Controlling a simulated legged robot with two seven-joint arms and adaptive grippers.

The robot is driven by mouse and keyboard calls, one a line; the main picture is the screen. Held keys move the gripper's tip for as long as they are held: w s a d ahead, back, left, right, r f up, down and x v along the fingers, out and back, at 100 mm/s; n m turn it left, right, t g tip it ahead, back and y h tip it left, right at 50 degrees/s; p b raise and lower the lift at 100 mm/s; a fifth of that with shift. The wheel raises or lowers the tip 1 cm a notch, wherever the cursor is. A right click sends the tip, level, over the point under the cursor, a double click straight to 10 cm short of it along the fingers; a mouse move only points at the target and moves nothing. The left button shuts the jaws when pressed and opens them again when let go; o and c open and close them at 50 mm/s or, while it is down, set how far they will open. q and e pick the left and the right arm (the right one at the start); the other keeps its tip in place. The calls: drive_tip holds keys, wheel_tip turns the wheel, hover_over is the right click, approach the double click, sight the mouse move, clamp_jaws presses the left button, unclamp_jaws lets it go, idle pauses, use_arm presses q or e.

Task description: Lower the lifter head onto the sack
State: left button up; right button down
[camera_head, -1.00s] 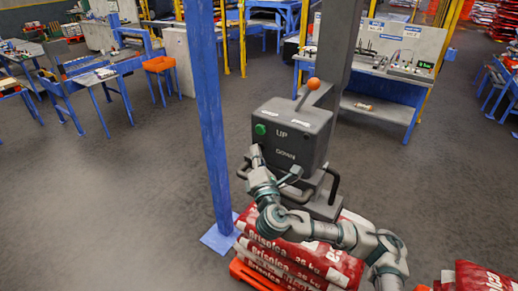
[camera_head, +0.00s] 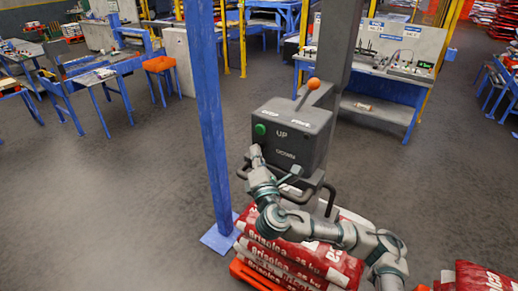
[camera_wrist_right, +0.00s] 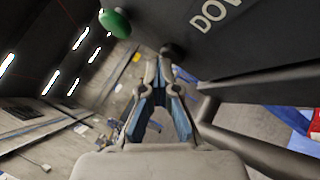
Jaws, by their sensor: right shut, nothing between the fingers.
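The lifter head (camera_head: 291,135) is a dark grey control box marked UP and DOWN, with a green button and an orange-knobbed lever. It stands over a stack of red and white sacks (camera_head: 277,251); the contact between them is hidden. My right gripper (camera_head: 256,152) is at the box's left front face, below the green button. In the right wrist view, its shut, empty fingertips (camera_wrist_right: 166,55) are at a dark round button (camera_wrist_right: 172,50) near the DOWN label, seemingly touching it. The green button (camera_wrist_right: 115,22) shows at upper left. My left gripper is out of view.
A blue post (camera_head: 208,110) stands left of the lifter, on a blue foot plate. A dark handle (camera_head: 330,200) sticks out below the box. More red sacks (camera_head: 482,277) lie at lower right.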

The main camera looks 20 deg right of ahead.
idle(0.8)
drive_tip(key=shift+s+a+f, duration=0.1)
drive_tip(key=shift+s+a, duration=0.5)
drive_tip(key=shift+s, duration=0.05)
drive_tip(key=shift+s+a+p, duration=0.25)
drive_tip(key=shift+s+a, duration=0.55)
drive_tip(key=shift+a, duration=0.25)
drive_tip(key=shift+s+a+p, duration=0.2)
drive_tip(key=shift+s+a, duration=0.55)
drive_tip(key=shift+a, duration=0.25)
